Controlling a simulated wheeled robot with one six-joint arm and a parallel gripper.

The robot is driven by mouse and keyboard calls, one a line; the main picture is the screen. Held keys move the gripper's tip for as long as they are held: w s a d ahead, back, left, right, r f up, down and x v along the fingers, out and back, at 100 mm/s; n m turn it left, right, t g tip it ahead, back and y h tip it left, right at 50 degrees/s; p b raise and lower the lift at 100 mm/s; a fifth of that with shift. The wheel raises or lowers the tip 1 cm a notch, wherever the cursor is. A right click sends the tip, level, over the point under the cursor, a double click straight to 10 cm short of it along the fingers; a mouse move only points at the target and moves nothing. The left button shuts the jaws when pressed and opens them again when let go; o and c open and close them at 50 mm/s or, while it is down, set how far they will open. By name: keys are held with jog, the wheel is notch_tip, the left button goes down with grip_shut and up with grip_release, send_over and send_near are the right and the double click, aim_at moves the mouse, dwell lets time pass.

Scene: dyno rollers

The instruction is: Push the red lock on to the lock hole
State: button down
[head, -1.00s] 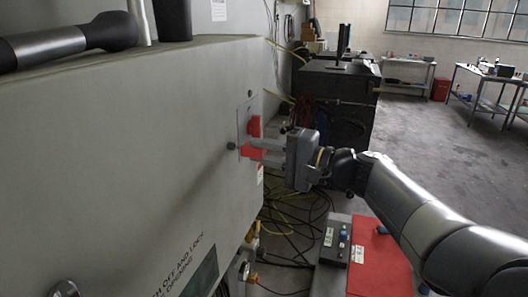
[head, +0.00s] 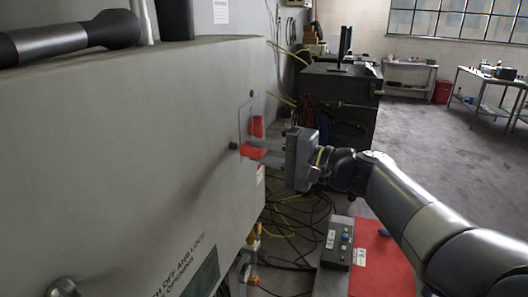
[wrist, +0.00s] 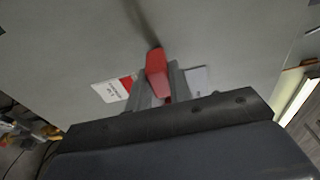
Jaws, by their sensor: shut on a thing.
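The red lock (head: 253,150) sits at the right end of the grey cabinet face, against a small plate (head: 243,118). A second red part (head: 257,127) shows just above it. My gripper (head: 262,153) reaches in from the right, with its fingers at the lower red part. In the wrist view, the red lock (wrist: 157,72) stands between the two grey fingers (wrist: 158,88), and my gripper is shut on it. I cannot make out the lock hole; the fingers and red parts cover much of that area.
The large grey cabinet (head: 120,150) fills the left side. A dark knob (head: 233,146) sticks out beside the plate. Below are loose cables (head: 290,225), a control box (head: 338,243) and a red surface (head: 375,260). Open floor (head: 430,130) lies to the right.

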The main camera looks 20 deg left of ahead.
jog(key=shift+a, duration=0.5)
jog(key=c, duration=1.2)
grip_release()
jog(key=s+d+b, duration=0.2)
jog(key=d, duration=0.8)
jog(key=shift+d+b, duration=0.3)
jog(key=shift+a, duration=0.15)
jog(key=a, duration=0.3)
jog(key=w+a+p, duration=0.1)
jog(key=a, duration=0.3)
jog(key=w+a+p, duration=0.1)
jog(key=a, duration=0.2)
jog(key=shift+w+a, duration=0.1)
jog(key=shift+a, duration=0.15)
jog(key=shift+d, duration=0.35)
